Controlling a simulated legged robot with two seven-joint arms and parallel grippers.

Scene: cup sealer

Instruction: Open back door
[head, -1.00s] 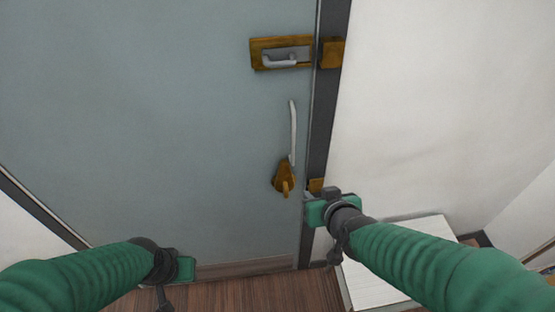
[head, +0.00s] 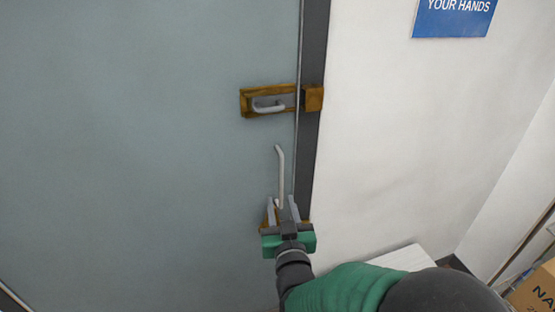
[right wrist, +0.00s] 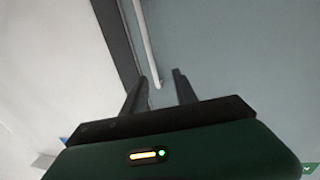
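The grey-blue door (head: 130,150) is shut against its dark frame (head: 313,130). A slim pale vertical handle (head: 281,165) is on its right side. Above it is a brass latch (head: 268,102) with a grey pull, beside a brass block (head: 314,97) on the frame. My right gripper (head: 283,203) is open just below the handle, its two grey fingers pointing up. It partly hides brass hardware at the handle's foot. In the right wrist view the handle (right wrist: 147,45) runs down towards the gap between the open fingers; I cannot tell whether they touch it. My left gripper is out of view.
A white wall (head: 400,150) with a blue sign (head: 454,17) stands right of the frame. A white-topped box or stand (head: 405,257) is low by the wall, partly behind my right arm. A cardboard box (head: 535,290) is at the lower right.

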